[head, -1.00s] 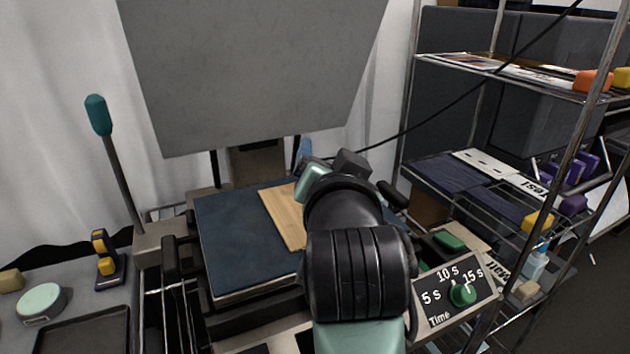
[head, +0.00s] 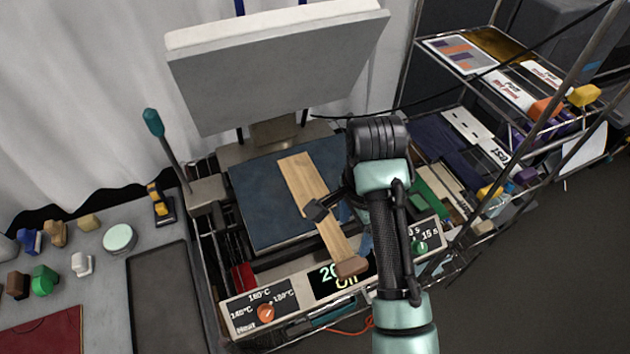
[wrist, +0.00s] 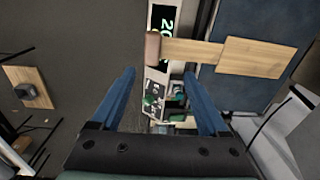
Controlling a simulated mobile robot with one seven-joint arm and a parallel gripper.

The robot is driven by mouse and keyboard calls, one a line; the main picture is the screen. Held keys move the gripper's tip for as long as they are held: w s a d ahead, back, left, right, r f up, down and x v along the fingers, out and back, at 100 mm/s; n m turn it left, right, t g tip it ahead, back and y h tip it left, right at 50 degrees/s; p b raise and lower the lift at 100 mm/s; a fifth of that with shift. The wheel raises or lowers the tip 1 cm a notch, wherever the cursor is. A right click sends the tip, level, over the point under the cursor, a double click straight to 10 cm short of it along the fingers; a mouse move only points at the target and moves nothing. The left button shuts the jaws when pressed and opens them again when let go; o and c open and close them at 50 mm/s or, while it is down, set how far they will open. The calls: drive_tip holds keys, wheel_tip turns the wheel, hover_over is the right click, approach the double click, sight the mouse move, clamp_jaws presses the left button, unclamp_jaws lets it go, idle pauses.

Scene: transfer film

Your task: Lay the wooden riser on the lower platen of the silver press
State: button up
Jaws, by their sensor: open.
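The silver press stands open, its grey upper plate (head: 280,75) raised above the dark blue lower platen (head: 260,200). The wooden riser (head: 303,180) lies slantwise on the platen. It looks like a flat paddle: a wider board on the platen, and a narrower strip reaching past the front edge to a brown end block (head: 350,266) over the control panel. The wrist view shows the riser (wrist: 262,57) at upper right. My gripper (wrist: 158,73) is open and empty, its blue fingers apart and clear of the strip. My arm hides the platen's right side in the head view.
A lever (head: 155,125) rises left of the press. A grey table (head: 105,285) with small coloured blocks and a dark tray (head: 160,290) is at left. A wire rack (head: 500,85) with sheets and blocks is close at right. Floor is open at lower right.

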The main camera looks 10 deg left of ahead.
hover_over(352, 264)
drive_tip(key=shift+g, duration=0.3)
wheel_tip(352, 264, down, 6)
drive_tip(key=shift+s+a+f, duration=0.1)
drive_tip(key=shift+a+f, duration=0.05)
drive_tip(key=shift+f, duration=0.05)
drive_tip(key=shift+d+f+p, duration=0.2)
drive_tip(key=shift+f+p, duration=0.4)
drive_tip(key=shift+f, duration=2.55)
clamp_jaws()
